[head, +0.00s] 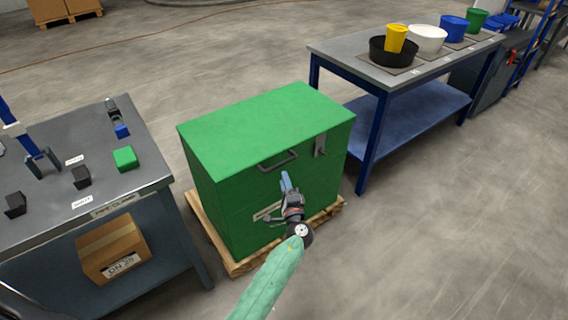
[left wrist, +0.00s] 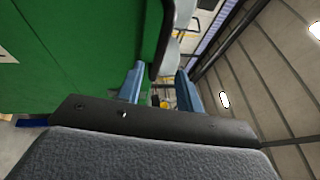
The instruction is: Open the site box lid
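The green site box (head: 265,160) stands on a wooden pallet with its lid (head: 262,122) shut. A dark handle (head: 278,160) is on the front near the lid's edge, with a grey latch (head: 320,145) to its right. My left gripper (head: 286,181) is in front of the box, just below the handle in the picture. In the left wrist view the two blue fingers of my left gripper (left wrist: 160,88) are apart. A dark bar beside the green wall (left wrist: 70,50) shows ahead between them; I cannot tell whether they touch it. My right gripper is out of view.
A grey bench (head: 75,200) with small parts stands to the left, a cardboard box (head: 112,248) on its lower shelf. A blue-legged table (head: 385,75) with several tubs stands at the back right. The floor (head: 440,230) on the right is clear.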

